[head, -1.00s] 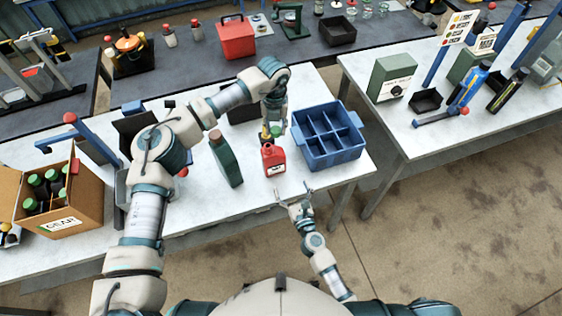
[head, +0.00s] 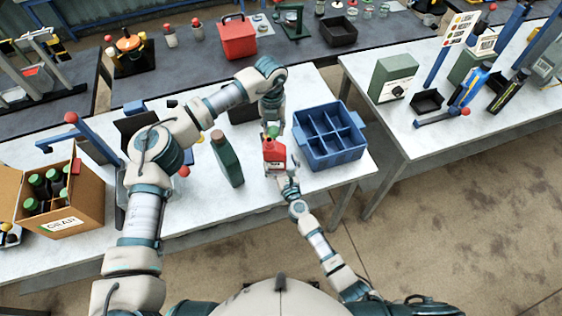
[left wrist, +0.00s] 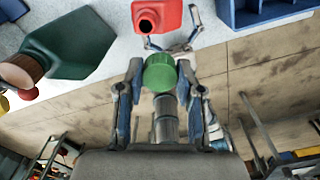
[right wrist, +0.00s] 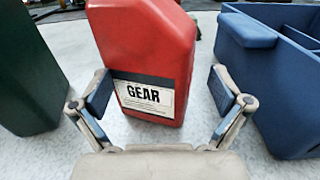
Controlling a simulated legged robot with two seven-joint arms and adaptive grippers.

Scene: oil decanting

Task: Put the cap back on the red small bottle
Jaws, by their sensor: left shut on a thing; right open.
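The red small bottle (head: 275,166) stands upright on the white table, with a GEAR label facing me in the right wrist view (right wrist: 148,92). Its neck is uncapped, and the dark opening shows in the left wrist view (left wrist: 148,24). My left gripper (head: 271,124) is shut on a green cap (left wrist: 160,73) and holds it close to the bottle's top, apart from the opening in the left wrist view. My right gripper (right wrist: 160,95) is open, with one finger on each side of the bottle's lower front; a gap shows at each side.
A blue divided crate (head: 329,154) stands just right of the bottle. A dark green bottle (head: 228,160) stands to its left. A cardboard box (head: 75,212) with several green-capped bottles is at the far left. Table in front of the green bottle is clear.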

